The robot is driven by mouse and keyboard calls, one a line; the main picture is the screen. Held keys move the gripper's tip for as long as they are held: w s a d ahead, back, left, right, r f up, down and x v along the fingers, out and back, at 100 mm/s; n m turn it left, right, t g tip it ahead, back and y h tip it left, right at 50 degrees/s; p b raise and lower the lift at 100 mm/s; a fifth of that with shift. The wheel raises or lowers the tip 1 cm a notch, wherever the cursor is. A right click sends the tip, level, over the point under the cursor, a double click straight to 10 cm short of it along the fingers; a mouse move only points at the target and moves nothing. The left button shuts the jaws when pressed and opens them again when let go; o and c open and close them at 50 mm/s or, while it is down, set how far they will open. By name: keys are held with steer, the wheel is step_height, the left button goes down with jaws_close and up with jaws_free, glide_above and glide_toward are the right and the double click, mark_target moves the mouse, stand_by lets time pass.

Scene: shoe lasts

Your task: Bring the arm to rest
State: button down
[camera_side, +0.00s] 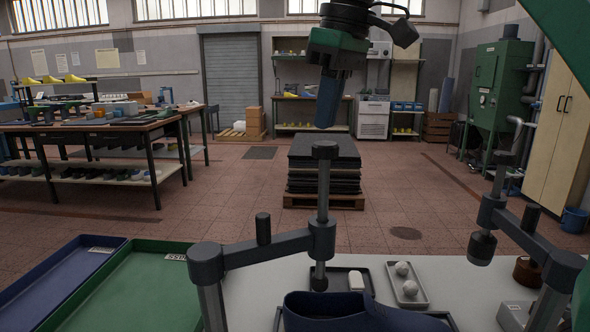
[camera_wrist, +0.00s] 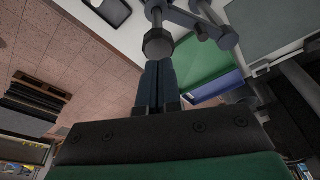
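My gripper (camera_side: 326,122) hangs high above the bench in the side view, with its blue fingers pointing down and slightly tilted. In the wrist view the two blue fingers of my gripper (camera_wrist: 159,66) lie side by side with only a thin dark line between them. They look shut, and nothing shows between them. A dark blue shoe last (camera_side: 350,314) lies on the bench at the bottom of the side view, partly cut off by the frame and well apart from my gripper.
A grey jointed clamp stand (camera_side: 262,250) rises in front, with another stand (camera_side: 520,235) at right. A green tray (camera_side: 140,285) and a blue tray (camera_side: 60,270) lie at left. A small tray with white balls (camera_side: 408,285) sits on the bench. Air around my gripper looks clear.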

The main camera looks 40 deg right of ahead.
steer(key=shift+r, duration=0.3)
steer(key=shift+w+d+f, duration=0.2)
steer(key=shift+w+d, duration=0.05)
steer(key=w+d+f+m+t+h, duration=0.2)
steer(key=w+d+f+m+h, duration=0.15)
steer(key=d+f, duration=0.5)
steer(key=s+a+f+t+y, duration=0.1)
steer(key=s+a+f, duration=0.1)
steer(key=f, duration=0.5)
steer(key=s+a+f+t+y, duration=0.1)
steer(key=s+a+f+y, duration=0.1)
steer(key=s+f, duration=0.3)
step_height(320, 180, down, 2)
steer(key=shift+s+a+f+t, duration=0.25)
steer(key=shift+a+t, duration=0.15)
steer(key=shift+a, duration=0.2)
